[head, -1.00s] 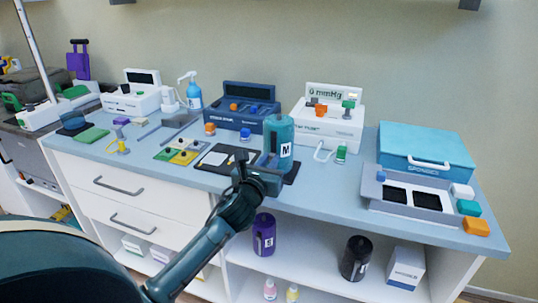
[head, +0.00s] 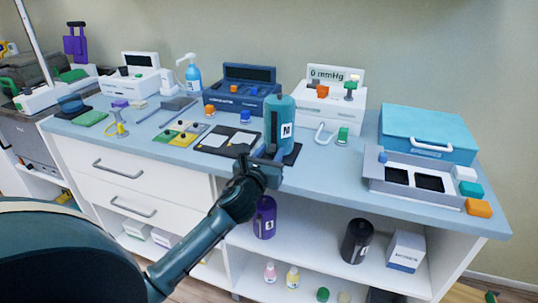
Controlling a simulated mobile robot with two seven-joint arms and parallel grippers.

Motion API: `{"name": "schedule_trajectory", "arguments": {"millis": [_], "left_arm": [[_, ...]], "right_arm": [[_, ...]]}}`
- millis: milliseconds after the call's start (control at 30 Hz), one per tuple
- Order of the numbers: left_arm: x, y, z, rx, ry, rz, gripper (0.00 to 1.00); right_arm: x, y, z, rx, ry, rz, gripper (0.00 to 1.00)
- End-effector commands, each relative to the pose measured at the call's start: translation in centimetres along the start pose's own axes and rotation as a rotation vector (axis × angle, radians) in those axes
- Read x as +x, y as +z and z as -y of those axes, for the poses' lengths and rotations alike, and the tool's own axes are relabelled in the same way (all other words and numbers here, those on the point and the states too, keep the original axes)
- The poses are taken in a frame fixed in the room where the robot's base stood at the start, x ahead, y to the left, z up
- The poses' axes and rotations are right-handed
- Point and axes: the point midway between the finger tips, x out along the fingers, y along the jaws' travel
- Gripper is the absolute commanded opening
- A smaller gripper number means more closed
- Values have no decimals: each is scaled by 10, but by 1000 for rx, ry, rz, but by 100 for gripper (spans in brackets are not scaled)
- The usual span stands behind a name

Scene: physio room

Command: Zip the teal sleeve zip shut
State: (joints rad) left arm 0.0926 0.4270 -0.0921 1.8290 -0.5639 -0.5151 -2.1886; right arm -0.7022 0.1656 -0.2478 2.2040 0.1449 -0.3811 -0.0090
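The teal sleeve (head: 279,120), a rounded upright cylinder with a white label marked M, stands on a dark mat (head: 291,155) near the counter's front edge. Its zip and zip pull are too small or hidden to make out. My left gripper (head: 262,153) is at the counter's front edge, just in front of the sleeve's lower part. Its two fingers look spread apart, with nothing clearly between them. It overlaps the sleeve's foot in the picture; I cannot tell whether it touches. My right gripper is not in view.
A black-and-white pad (head: 226,141) lies left of the sleeve. Behind stand a dark blue device (head: 240,88) and a white gauge box (head: 325,113). A grey tray (head: 415,192) and a teal case (head: 428,130) are at the right. Purple (head: 264,218) and black (head: 356,241) cylinders stand on the shelf below.

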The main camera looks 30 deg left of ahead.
Motion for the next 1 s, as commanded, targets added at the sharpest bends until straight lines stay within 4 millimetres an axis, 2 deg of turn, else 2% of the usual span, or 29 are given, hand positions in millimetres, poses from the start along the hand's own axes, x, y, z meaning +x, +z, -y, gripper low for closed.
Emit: {"name": "schedule_trajectory", "arguments": {"millis": [133, 233, 500, 700, 833, 1000], "left_arm": [[-7, 0, 0, 1, -1, 1, 36], [-21, 0, 0, 2, -1, -1, 36], [-82, -1, 0, 0, -2, -3, 36], [-116, -1, 0, 0, -1, -2, 36], [-128, -1, 0, 0, 0, -2, 36], [-132, 0, 0, -1, 0, 0, 36]], "right_arm": [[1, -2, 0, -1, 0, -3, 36], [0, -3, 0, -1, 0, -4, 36], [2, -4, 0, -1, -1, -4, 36], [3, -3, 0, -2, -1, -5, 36], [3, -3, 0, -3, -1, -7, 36], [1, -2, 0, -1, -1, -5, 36]]}}
